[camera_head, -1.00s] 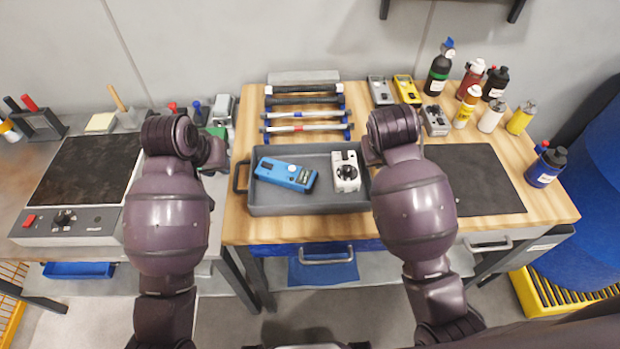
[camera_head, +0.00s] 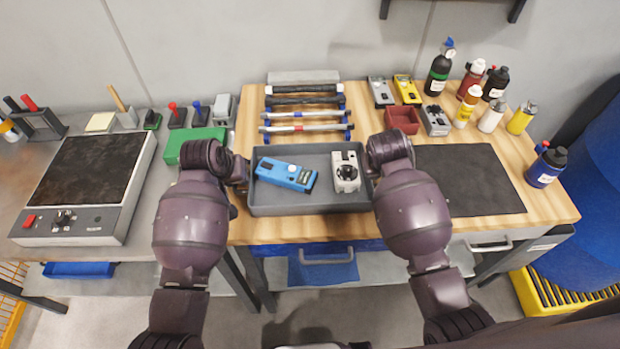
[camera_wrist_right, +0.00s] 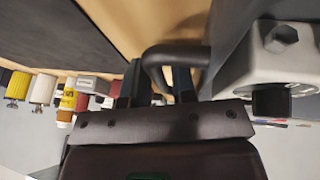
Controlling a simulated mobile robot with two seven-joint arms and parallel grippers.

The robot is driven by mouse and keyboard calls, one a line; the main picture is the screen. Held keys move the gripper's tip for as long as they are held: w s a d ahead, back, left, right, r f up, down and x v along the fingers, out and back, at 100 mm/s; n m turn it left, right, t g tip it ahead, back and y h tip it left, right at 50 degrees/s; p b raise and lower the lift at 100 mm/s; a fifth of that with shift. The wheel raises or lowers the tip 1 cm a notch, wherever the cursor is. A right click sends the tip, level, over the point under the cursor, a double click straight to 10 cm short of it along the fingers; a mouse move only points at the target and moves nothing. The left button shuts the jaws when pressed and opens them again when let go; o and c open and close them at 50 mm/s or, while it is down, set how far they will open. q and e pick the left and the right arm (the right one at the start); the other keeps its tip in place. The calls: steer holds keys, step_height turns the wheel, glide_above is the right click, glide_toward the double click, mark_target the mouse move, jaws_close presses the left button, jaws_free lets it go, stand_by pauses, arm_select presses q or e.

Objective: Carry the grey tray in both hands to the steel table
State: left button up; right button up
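The grey tray (camera_head: 310,208) rests on the wooden workbench, holding a blue device (camera_head: 286,174) and a white-grey block device (camera_head: 346,172). My left gripper (camera_head: 241,172) is at the tray's left end, where the arm hides the handle; its opening cannot be made out. My right gripper (camera_head: 371,167) is at the tray's right end. In the right wrist view its fingers (camera_wrist_right: 158,86) stand apart on either side of the dark handle (camera_wrist_right: 172,52), with small gaps showing. The steel table (camera_head: 140,225) stands to the left of the workbench.
On the steel table are a hot plate (camera_head: 85,180), a green box (camera_head: 190,146) and several small tools behind. Its front right part looks clear. A black mat (camera_head: 470,180), a red bin (camera_head: 402,120) and several bottles (camera_head: 470,105) stand right of the tray.

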arm_select(q)
steer(key=shift+f, duration=0.15)
arm_select(e)
steer(key=shift+f, duration=0.15)
arm_select(q)
jaws_close()
arm_select(e)
jaws_close()
arm_select(q)
steer(key=shift+w+r, duration=0.1)
steer(key=shift+r, duration=0.1)
arm_select(e)
steer(key=shift+w+r, duration=0.1)
steer(key=shift+r, duration=0.1)
